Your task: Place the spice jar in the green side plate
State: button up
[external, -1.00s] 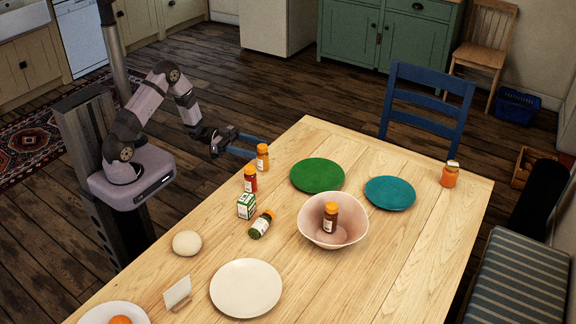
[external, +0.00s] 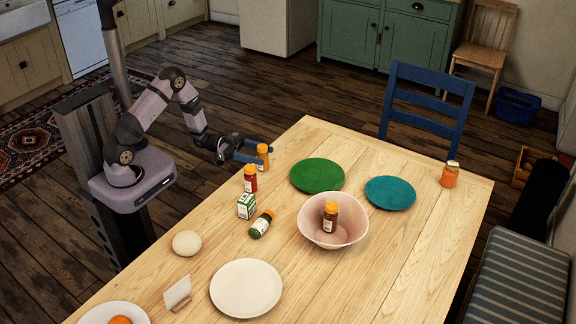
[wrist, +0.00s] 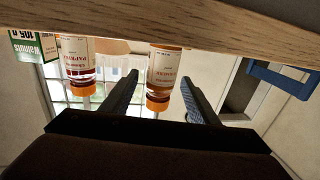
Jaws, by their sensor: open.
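An orange-capped spice jar (external: 263,157) stands upright near the table's left edge. In the wrist view, which is upside down, this jar (wrist: 164,73) shows between my fingertips. My gripper (external: 252,156) is open and level, with its fingers at the jar's side; I cannot tell whether they touch it. A red spice jar (external: 250,180) stands close by, and also shows in the wrist view (wrist: 78,68). Another jar (external: 261,224) lies on its side, and one (external: 330,218) stands in the pink bowl (external: 312,229). The green side plate (external: 317,175) is empty.
A green-and-white box (external: 246,206) stands beside the red jar. A teal plate (external: 390,193), an orange jar (external: 450,176), a cream plate (external: 246,287), a round pale item (external: 187,243) and a card stand (external: 178,292) are farther off. Bare wood lies between the upright jar and the green plate.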

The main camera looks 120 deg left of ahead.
aim_at(267, 156)
jog(key=shift+w+a+f+p, duration=0.1)
jog(key=shift+w+a+p, duration=0.15)
jog(key=shift+w, duration=0.95)
jog(key=shift+w+a+f+p, duration=0.1)
jog(key=shift+w+a+p, duration=0.1)
jog(key=shift+w, duration=1)
jog(key=shift+r, duration=0.1)
jog(key=c, duration=1.3)
notch_tip(267, 156, up, 10)
